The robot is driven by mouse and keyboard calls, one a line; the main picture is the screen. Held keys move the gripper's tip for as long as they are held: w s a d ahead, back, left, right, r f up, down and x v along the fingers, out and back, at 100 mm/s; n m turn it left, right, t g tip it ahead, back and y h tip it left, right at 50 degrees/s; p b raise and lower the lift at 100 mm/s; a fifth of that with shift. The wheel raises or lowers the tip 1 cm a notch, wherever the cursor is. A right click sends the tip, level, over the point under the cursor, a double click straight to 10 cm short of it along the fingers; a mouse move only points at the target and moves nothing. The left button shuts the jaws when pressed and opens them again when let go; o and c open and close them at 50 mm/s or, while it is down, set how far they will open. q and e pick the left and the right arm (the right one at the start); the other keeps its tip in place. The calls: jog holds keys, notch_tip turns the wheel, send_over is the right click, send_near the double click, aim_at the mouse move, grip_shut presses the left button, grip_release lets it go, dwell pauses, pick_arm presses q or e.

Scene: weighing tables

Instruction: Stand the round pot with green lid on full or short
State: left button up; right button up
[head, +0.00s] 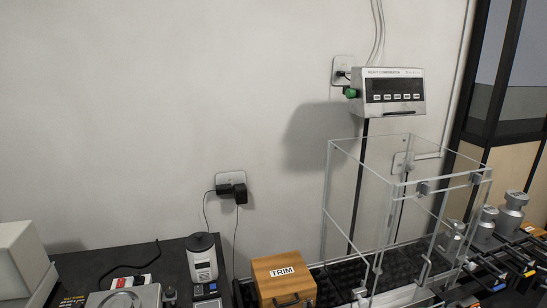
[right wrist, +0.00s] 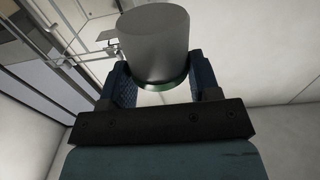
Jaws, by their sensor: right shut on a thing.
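In the right wrist view, my right gripper (right wrist: 158,78) is shut on a round grey pot (right wrist: 155,42). A thin green rim, seemingly its lid, shows at the pot's edge nearest the palm. Neither gripper shows in the head view. I see no place marked full or short in either view.
A glass-walled case (head: 345,190) stands at the right, below a wall display (head: 395,92). A wooden TRIM box (head: 284,278) is left of it. Metal weights (head: 512,215) stand far right. A dark-topped grey device (head: 202,262) stands on the black table.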

jog(key=a+m+h, duration=0.2)
jog(key=a+h, duration=0.1)
jog(key=a, duration=0.6)
jog(key=w+a+r+n+g+y, duration=0.2)
jog(key=w+a+r+n+y, duration=0.1)
jog(key=a+r+n+y, duration=0.45)
jog(key=w+a+r+n+g+y, duration=0.35)
jog(key=a+r+y, duration=0.25)
jog(key=a+r, duration=0.4)
jog(key=s+a+r+n+g, duration=0.3)
jog(key=s+n+g, duration=0.3)
jog(key=n+g, duration=0.2)
jog(key=s+a+r+n+g, duration=0.3)
jog(key=s+r+n+g, duration=0.1)
jog(key=s+n+g, duration=0.3)
jog(key=shift+s+a+r+n+g+b, duration=0.4)
jog(key=shift+n+g, duration=0.65)
jog(key=shift+n, duration=0.95)
jog(key=shift+w+d+h, duration=0.1)
jog(key=shift+d+h, duration=0.05)
jog(key=shift+h, duration=0.1)
